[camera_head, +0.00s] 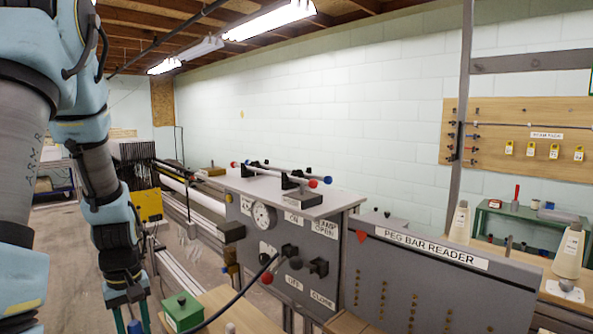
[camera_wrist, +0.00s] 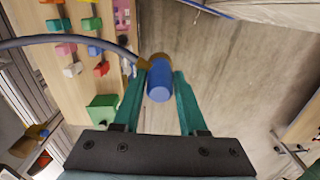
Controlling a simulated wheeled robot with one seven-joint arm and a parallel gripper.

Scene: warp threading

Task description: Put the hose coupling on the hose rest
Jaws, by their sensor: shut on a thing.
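The hose coupling (camera_wrist: 159,82) is a blue cylinder with a brass-coloured end. It sits between the teal fingers of my gripper (camera_wrist: 160,92) in the wrist view, which are shut on it. In the head view my gripper (camera_head: 132,316) is at the lower left, pointing down, with a bit of the blue coupling (camera_head: 135,327) between its fingers. A dark hose (camera_wrist: 70,38) curves in from the left to the coupling. In the head view the hose (camera_head: 235,299) runs down from the grey machine's front. I cannot pick out the hose rest with certainty.
A green box (camera_head: 182,308) stands on a wooden surface right of my gripper; it also shows in the wrist view (camera_wrist: 103,112), beside several coloured blocks. The grey control box (camera_head: 290,240) with knobs and the peg bar reader (camera_head: 430,280) stand to the right. Bare floor (camera_wrist: 225,60) lies beneath the gripper.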

